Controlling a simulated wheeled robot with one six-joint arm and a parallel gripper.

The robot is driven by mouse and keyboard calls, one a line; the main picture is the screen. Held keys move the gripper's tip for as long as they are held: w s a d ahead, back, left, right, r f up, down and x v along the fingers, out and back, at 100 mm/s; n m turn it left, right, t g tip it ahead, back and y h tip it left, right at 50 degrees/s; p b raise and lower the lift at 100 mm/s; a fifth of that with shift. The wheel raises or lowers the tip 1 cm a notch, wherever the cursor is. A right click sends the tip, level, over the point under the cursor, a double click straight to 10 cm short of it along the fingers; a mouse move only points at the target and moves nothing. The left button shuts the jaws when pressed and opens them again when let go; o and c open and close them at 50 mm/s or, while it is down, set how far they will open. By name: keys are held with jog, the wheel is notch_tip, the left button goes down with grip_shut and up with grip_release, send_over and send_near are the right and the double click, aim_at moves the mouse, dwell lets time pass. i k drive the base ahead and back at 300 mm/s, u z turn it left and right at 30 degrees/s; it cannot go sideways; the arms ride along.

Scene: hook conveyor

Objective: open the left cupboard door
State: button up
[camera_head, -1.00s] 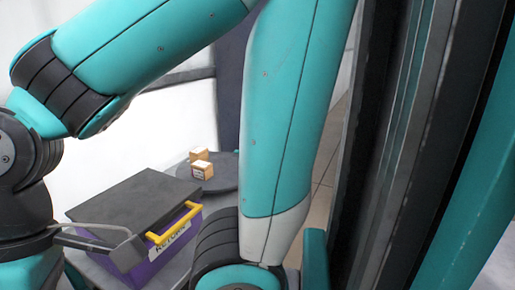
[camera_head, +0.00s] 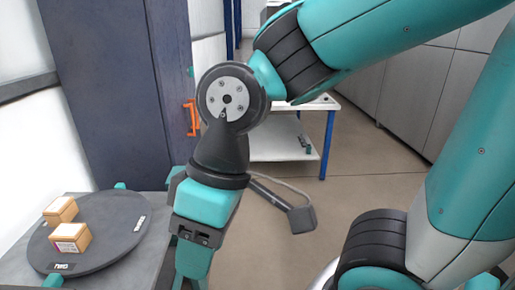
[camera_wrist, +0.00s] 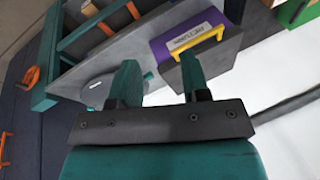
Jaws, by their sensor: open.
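A tall dark blue cupboard (camera_head: 105,90) stands at the back left in the head view. An orange handle (camera_head: 193,117) shows at its right side, partly beside my wrist. In the wrist view a dark blue panel (camera_wrist: 35,140) fills the lower left, with an orange handle (camera_wrist: 3,148) at the picture's edge. I cannot tell which door is the left one, and no door gap shows. My gripper (camera_head: 193,272) points down in front of the cupboard in the head view, apart from the handle. In the wrist view my gripper (camera_wrist: 159,78) is open, with nothing between its fingers.
A grey round turntable (camera_head: 115,240) with two small cartons (camera_head: 70,237) stands at the lower left. A white table (camera_head: 265,150) with blue legs is behind my wrist. A purple box (camera_wrist: 170,45) with a yellow handle shows in the wrist view. Floor is free at centre right.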

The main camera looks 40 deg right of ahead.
aim_at(160, 17)
jog(key=z, duration=0.7)
jog(key=i, duration=0.45)
jog(key=z, duration=0.65)
jog(key=i, duration=1.6)
jog(key=u, duration=0.1)
